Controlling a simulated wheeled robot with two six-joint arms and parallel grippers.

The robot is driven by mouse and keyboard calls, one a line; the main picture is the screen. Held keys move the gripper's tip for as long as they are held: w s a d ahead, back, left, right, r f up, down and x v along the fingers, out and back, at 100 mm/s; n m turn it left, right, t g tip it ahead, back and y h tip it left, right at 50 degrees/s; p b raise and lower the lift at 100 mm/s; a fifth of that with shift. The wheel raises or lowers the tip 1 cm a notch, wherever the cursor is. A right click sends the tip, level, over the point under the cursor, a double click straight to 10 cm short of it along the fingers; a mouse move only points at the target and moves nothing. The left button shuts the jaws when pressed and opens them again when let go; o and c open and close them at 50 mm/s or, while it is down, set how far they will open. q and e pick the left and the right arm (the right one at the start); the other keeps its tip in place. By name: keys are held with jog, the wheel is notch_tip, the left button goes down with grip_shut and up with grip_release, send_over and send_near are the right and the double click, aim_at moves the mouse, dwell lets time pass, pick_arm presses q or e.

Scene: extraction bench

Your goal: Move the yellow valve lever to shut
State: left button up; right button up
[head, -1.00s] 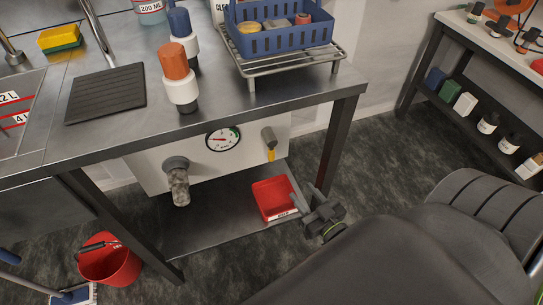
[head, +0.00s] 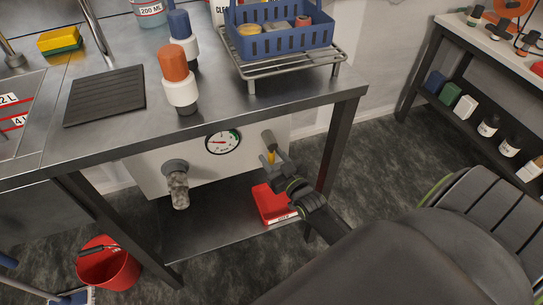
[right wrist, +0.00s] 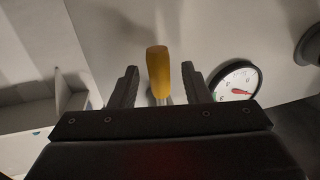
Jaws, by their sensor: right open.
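The yellow valve lever (head: 271,157) hangs down from a grey valve body (head: 267,138) on the white panel under the bench. My right gripper (head: 274,162) is open at the lever, just below the valve. In the right wrist view the lever (right wrist: 158,72) stands between the two spread fingers of my right gripper (right wrist: 160,88), with a gap on either side. Whether a finger touches it cannot be told. My left gripper is not in view.
A round gauge (head: 223,141) and a grey pipe stub (head: 177,185) are on the panel left of the lever. A red bin (head: 270,204) sits on the lower shelf below my gripper. The bench leg (head: 341,140) stands close on the right.

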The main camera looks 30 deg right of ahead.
jog(key=shift+w, duration=0.5)
jog(key=c, duration=0.9)
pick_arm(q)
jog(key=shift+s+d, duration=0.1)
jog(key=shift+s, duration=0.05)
pick_arm(e)
grip_shut()
